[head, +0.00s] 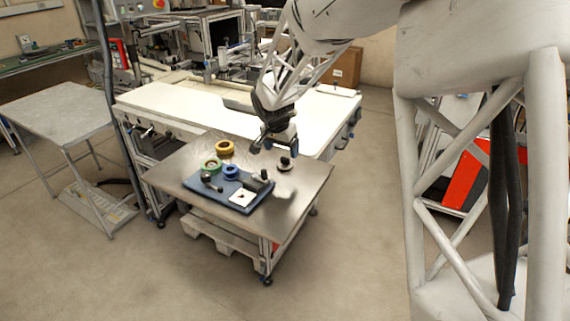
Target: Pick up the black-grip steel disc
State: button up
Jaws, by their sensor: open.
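The steel disc with the black grip (285,165) stands on the bare metal table top, right of the blue tray. It is small in the head view, its dark grip on top and pale base below. My gripper (274,147) is open, its fingers pointing down. In the picture it is just above the disc and slightly left of it. I see no contact, but the exact height gap cannot be told. Nothing shows between the fingers.
The blue tray (222,193) holds a green reel (211,165), a blue reel (231,171), dark parts and a white square piece (242,197). A yellow reel (225,147) sits behind it. The metal table (300,185) is bare at right. A long white bench stands behind.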

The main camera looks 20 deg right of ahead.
aim_at(285, 157)
jog(key=shift+w+d+f, duration=0.1)
jog(key=shift+f, duration=0.35)
jog(key=shift+x, duration=2.55)
jog(key=shift+d, duration=0.1)
jog(key=shift+c, duration=0.2)
jog(key=c, duration=1)
jog(key=shift+r, duration=0.2)
